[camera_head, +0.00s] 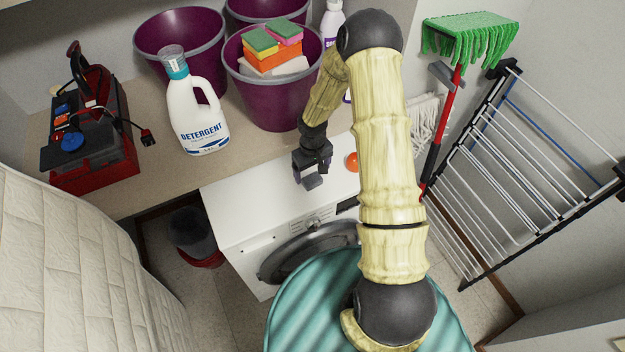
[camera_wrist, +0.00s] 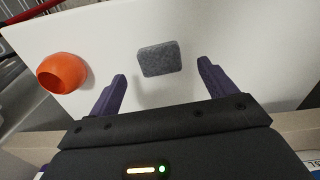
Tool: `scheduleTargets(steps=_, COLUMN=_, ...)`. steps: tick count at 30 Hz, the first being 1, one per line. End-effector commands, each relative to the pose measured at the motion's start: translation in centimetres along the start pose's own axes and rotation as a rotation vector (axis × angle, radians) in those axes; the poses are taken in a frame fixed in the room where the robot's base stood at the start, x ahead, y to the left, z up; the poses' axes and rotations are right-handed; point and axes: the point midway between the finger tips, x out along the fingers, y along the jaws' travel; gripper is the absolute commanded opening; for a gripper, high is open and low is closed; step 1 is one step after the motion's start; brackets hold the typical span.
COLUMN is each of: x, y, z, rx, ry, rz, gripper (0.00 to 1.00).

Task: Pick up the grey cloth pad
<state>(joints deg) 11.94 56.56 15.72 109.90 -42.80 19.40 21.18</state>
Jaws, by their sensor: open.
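The grey cloth pad (camera_wrist: 159,59) is a small dark grey rounded square lying flat on the white washing machine top. In the wrist view it sits just beyond and between the two purple fingertips of my gripper (camera_wrist: 162,83). The fingers are apart with nothing between them. In the head view my gripper (camera_head: 309,181) hangs over the washing machine top, and the pad cannot be clearly made out there, close to or behind the gripper.
An orange cup-like object (camera_wrist: 62,73) stands left of the pad in the wrist view. The white washing machine (camera_head: 245,205) has clear top left of my gripper. A detergent bottle (camera_head: 195,112) and purple buckets (camera_head: 268,103) stand on the shelf behind. A drying rack (camera_head: 530,165) is at right.

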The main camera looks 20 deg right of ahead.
Motion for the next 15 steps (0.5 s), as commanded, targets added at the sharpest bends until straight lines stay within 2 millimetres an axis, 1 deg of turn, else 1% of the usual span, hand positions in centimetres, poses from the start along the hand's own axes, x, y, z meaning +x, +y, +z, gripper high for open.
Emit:
scheduleTargets(steps=5, x=0.1, y=0.0, z=0.0, rx=0.000, ry=-0.001, rz=0.000, gripper=0.84)
scheduleTargets(steps=8, x=0.5, y=0.0, z=0.0, rx=0.001, ry=-0.004, rz=-0.001, gripper=0.84)
scheduleTargets(steps=15, x=2.8, y=0.0, z=-0.3, rx=-0.001, ry=-0.004, rz=-0.001, gripper=0.84)
